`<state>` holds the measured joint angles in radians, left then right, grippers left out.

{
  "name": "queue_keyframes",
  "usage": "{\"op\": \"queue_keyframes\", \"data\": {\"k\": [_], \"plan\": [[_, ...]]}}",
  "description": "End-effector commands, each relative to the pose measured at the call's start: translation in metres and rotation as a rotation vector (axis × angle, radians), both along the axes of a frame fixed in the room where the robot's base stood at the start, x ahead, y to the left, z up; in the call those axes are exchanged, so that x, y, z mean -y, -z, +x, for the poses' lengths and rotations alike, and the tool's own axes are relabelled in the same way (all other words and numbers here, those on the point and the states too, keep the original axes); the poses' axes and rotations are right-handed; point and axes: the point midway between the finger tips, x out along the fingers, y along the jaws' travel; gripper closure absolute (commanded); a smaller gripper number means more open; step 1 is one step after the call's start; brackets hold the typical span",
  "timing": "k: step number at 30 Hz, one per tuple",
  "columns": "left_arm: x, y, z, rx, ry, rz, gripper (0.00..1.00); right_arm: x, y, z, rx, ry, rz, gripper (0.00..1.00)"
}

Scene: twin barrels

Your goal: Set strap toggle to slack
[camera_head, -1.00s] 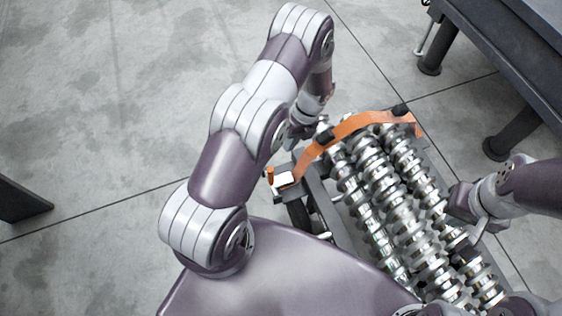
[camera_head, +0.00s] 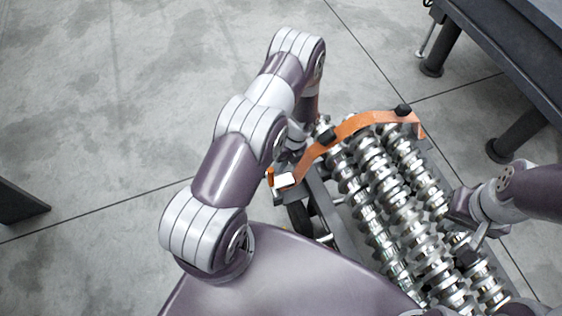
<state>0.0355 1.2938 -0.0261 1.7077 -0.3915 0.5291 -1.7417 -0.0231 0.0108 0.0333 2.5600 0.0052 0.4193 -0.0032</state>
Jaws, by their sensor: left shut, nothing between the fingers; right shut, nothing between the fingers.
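An orange strap (camera_head: 352,125) arches over the far end of several shiny ribbed metal rollers. At its left end is the strap toggle, a small white block (camera_head: 285,180) with a short orange lever (camera_head: 270,176) at its left side. My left gripper (camera_head: 286,163) is shut and empty, pointing down right beside the toggle. My own forearm partly hides it, and I cannot tell whether it touches the lever. My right gripper (camera_head: 471,246) is shut and empty over the right side of the rollers, away from the strap.
The rollers (camera_head: 400,215) lie in a dark wheeled frame (camera_head: 325,208). A dark table (camera_head: 505,50) with thick legs stands at the top right. A dark object (camera_head: 18,203) is at the left edge. The grey floor on the left is clear.

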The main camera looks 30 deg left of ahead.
Motion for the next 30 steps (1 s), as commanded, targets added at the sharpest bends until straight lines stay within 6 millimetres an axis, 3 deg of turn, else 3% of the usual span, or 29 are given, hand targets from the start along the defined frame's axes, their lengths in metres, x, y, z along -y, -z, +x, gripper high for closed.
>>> {"op": "queue_keyframes", "data": {"k": [23,30], "plan": [[-0.008,-0.005,-0.01,0.075,0.0,-0.067,1.0,0.0,-0.023,0.0,0.0,0.0,0.0,1.0],[-0.013,-0.009,-0.017,0.127,-0.003,-0.114,1.0,0.0,-0.04,0.0,0.0,0.0,0.0,1.0]]}}
